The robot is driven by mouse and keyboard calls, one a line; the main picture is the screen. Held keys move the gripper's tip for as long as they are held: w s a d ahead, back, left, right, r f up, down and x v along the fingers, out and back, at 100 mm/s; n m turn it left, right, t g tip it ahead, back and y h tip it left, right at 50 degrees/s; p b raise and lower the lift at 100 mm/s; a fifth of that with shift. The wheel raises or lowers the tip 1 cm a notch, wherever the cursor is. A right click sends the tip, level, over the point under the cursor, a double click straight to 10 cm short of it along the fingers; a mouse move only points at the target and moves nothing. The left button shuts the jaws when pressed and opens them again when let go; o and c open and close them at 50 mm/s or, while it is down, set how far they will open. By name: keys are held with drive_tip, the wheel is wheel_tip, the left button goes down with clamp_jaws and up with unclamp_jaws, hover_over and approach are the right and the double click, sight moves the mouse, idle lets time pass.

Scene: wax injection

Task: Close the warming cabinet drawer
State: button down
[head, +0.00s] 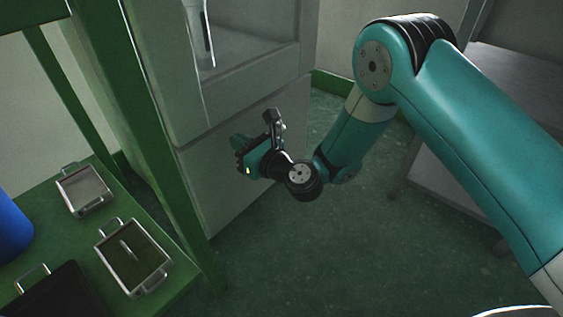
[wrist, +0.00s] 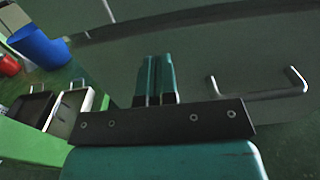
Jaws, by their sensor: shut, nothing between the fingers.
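The warming cabinet (head: 250,65) is a tall grey unit at the upper middle of the head view. Its lower drawer front (head: 205,190) is a flat grey panel below a seam. In the wrist view the drawer front (wrist: 205,65) fills the middle, with a bar handle (wrist: 262,93) to the right of my fingers. My gripper (head: 238,143) is in front of the drawer panel, its teal fingers (wrist: 157,62) together and empty. I cannot tell whether they touch the panel. How far the drawer stands out is unclear; my gripper hides part of its front.
A green bench (head: 190,285) at left holds metal trays (head: 85,190) (head: 133,258), a black tray (head: 60,295) and a blue container (head: 10,230). A green post (head: 165,150) stands beside the cabinet. The floor (head: 330,260) in front is clear. A grey table (head: 460,205) stands at right.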

drive_tip(key=b+v, duration=1)
drive_tip(key=b, duration=0.3)
drive_tip(key=s+d+r+n+g+p, duration=0.1)
drive_tip(key=s+r+n+g+p, duration=0.45)
drive_tip(key=r+n+p, duration=0.35)
drive_tip(key=s+r+n+g+p, duration=0.4)
drive_tip(key=s+r+n+p, duration=0.3)
drive_tip(key=r+n, duration=0.45)
drive_tip(key=s+d+r+n+g+h+p, duration=0.1)
drive_tip(key=s+d+r+n+h+p, duration=0.3)
drive_tip(key=d+r+n+h+p, duration=0.25)
drive_tip(key=s+d+r+n+g+h+p, duration=0.1)
drive_tip(key=s+d+r+n+h+p, duration=0.2)
drive_tip(key=s+d+r+n+p, duration=0.45)
wheel_tip(320, 180, up, 35)
drive_tip(key=w+d+m+p, duration=0.1)
drive_tip(key=w+d+p, duration=0.1)
drive_tip(key=p, duration=3.5)
drive_tip(key=shift+w, duration=0.35)
